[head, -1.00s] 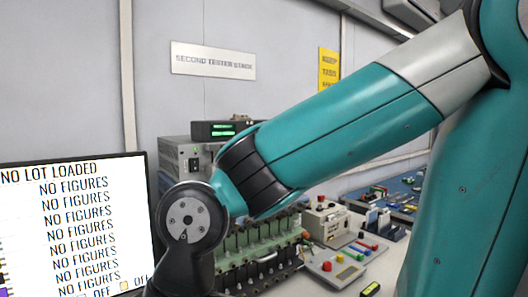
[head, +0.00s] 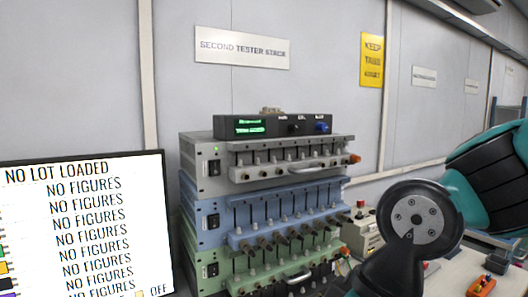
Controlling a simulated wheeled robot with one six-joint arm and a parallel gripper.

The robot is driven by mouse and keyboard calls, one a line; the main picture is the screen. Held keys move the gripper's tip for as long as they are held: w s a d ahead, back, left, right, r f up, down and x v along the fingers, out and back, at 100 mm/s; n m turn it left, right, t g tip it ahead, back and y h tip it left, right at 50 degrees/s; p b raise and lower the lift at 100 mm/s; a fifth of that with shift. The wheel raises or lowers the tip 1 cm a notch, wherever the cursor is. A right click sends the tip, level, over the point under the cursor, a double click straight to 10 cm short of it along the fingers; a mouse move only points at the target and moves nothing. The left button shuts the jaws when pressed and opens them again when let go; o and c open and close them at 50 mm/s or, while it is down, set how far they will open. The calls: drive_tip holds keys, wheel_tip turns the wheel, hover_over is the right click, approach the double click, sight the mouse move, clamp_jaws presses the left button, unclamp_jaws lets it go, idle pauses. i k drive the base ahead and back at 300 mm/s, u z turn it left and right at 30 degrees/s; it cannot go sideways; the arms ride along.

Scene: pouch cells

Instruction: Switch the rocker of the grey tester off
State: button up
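The grey tester (head: 265,158) is the top unit of a stack of three, with a row of clips and leads along its front. Its dark rocker (head: 214,168) is on the left part of the front panel; which way it is tipped is too small to tell. The panel around the rocker is unobstructed. My arm comes in from the right and bends down past the lower right of the stack. My gripper is out of view below the picture.
A blue tester (head: 210,221) and a green tester (head: 205,255) sit below the grey one, each with its own rocker. A black box with a green display (head: 250,127) lies on top. A monitor (head: 85,225) stands at the left. Small items cover the bench at right.

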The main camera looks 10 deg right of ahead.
sight(216, 166)
drive_tip(key=z, duration=1.5)
drive_tip(key=k, duration=0.9)
drive_tip(key=u, duration=1.4)
drive_tip(key=i, duration=0.55)
